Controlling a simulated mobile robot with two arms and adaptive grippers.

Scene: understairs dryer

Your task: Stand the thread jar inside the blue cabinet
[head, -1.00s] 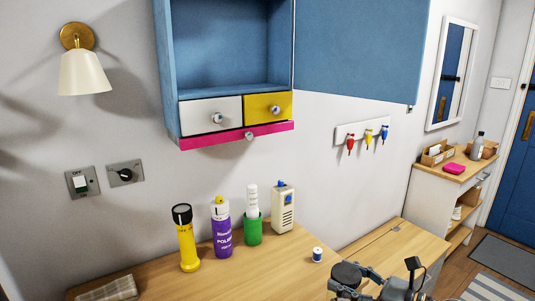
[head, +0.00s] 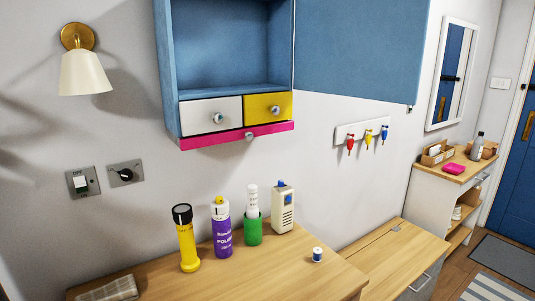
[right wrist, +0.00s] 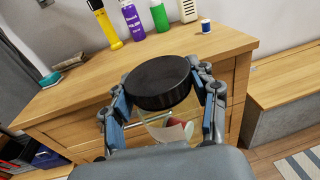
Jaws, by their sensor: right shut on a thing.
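The thread jar (right wrist: 157,84) shows in the right wrist view with a round black lid. Below the lid is a clear body with pale and red contents, partly hidden. My right gripper (right wrist: 161,97) is shut on the jar, one finger on each side near the lid, in front of the wooden dresser. The blue cabinet (head: 225,48) hangs on the wall in the head view. Its door (head: 360,45) stands open to the right, and the visible part of its upper compartment is empty. My left gripper is in neither view.
A yellow flashlight (head: 187,243), purple spray can (head: 222,237), green container (head: 253,231) and cream device (head: 283,212) stand on the dresser (head: 270,275). A small spool (head: 317,255) is near its right end. White and yellow drawers (head: 268,106) sit below the cabinet opening.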

